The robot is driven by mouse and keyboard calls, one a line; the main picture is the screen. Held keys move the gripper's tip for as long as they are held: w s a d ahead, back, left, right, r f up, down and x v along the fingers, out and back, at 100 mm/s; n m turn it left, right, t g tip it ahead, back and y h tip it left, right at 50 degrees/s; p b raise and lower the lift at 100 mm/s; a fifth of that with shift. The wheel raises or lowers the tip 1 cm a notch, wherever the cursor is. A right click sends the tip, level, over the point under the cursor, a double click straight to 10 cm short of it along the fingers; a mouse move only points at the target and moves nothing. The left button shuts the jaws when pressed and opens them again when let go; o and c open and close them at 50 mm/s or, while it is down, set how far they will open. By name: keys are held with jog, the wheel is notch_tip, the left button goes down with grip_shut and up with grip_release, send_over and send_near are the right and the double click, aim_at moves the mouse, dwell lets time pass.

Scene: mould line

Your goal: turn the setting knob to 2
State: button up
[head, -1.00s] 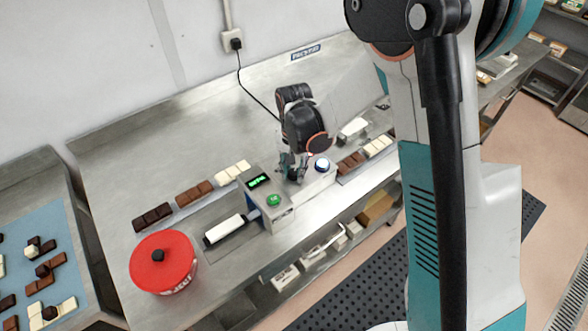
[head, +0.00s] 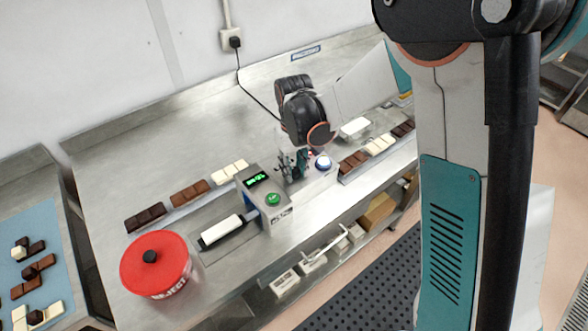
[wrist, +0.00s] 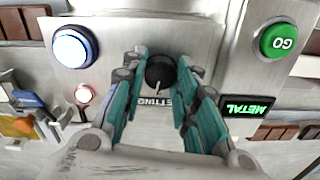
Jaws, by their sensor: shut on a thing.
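The setting knob (wrist: 160,72) is a round black knob with a pale pointer mark, seen in the wrist view on the metal panel above a partly hidden label reading SETTING. My gripper (wrist: 160,78) has its teal-padded fingers on both sides of the knob, shut on it. In the head view my gripper (head: 296,162) reaches down onto the machine (head: 281,218), and the knob is hidden there. The knob's number marks are not readable. The green display (wrist: 247,106) reads METAL in the wrist view, upside down.
A green GO button (wrist: 280,42) and a lit white-blue button (wrist: 74,47) flank the knob. A small red-lit lamp (wrist: 84,94) sits below the latter.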

aim_at(294, 170)
jog(key=shift+n, duration=0.8)
jog(key=shift+b, duration=0.3)
jog(key=o, duration=1.1)
notch_tip(294, 170, up, 12)
